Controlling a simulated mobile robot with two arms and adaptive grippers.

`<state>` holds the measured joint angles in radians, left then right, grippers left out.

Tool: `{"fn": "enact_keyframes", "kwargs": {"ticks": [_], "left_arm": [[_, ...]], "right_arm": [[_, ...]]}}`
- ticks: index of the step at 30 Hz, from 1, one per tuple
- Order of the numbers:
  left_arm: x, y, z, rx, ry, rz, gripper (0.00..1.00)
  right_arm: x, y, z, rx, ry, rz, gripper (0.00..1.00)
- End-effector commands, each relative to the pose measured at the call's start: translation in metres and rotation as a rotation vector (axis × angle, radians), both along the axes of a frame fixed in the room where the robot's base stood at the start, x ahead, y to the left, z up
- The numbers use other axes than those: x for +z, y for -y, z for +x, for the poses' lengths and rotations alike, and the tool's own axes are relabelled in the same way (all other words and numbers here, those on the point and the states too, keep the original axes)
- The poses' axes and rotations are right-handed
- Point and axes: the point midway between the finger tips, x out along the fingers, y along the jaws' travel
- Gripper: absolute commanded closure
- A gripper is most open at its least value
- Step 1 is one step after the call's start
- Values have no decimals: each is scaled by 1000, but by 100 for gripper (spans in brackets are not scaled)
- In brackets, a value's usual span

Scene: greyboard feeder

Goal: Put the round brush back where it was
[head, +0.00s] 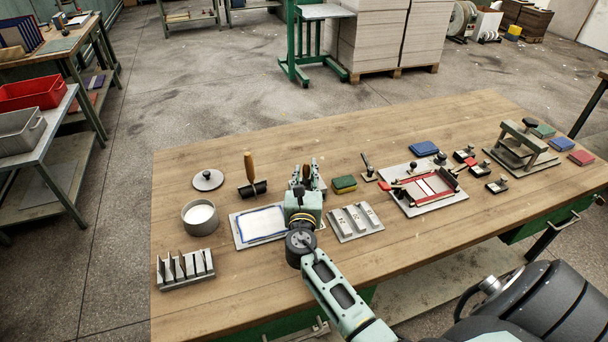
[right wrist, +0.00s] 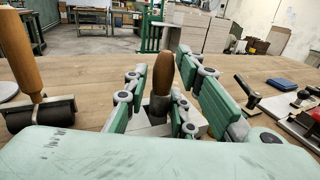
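The round brush's wooden handle (right wrist: 162,75) stands upright between the fingers of my right gripper (right wrist: 165,90) in the right wrist view. Narrow gaps show on both sides of the handle, and the fingers look open around it. A light grey block shows low behind the handle; the brush's lower end is hidden. In the head view my right gripper (head: 307,174) is over the table, behind the white plate with a blue frame (head: 262,225). My left gripper is not in view.
A roller with a wooden handle (head: 251,176) stands left of my right gripper. A round tin (head: 188,219), slotted rack (head: 163,272), grey tray (head: 344,235), green-yellow sponge (head: 344,184) and red-framed printing board (head: 411,207) are around it. The front middle of the wooden table (head: 260,277) is clear.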

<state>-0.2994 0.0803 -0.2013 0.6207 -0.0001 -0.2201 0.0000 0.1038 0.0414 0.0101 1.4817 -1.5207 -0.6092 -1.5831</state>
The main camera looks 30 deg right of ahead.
Motion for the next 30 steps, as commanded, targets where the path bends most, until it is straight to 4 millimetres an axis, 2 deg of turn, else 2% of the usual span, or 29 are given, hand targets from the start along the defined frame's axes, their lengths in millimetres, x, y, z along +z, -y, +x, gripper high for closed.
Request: {"fn": "enact_keyframes", "kwargs": {"ticks": [1,2,5,8,10,21,30], "left_arm": [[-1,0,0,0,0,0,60],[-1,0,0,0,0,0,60],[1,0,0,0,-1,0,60],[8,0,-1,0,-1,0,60],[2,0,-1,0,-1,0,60],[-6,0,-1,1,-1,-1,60],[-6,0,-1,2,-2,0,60]], "right_arm": [[-12,5,-6,-15,-20,5,67],[-12,6,-6,-16,-20,5,67],[-10,6,-6,-17,-19,6,67],[1,6,-6,-18,-18,7,67],[-6,-2,-16,-14,-21,5,67],[5,-40,-58,-8,-13,2,67],[9,-46,-65,-7,-9,1,67]]}}
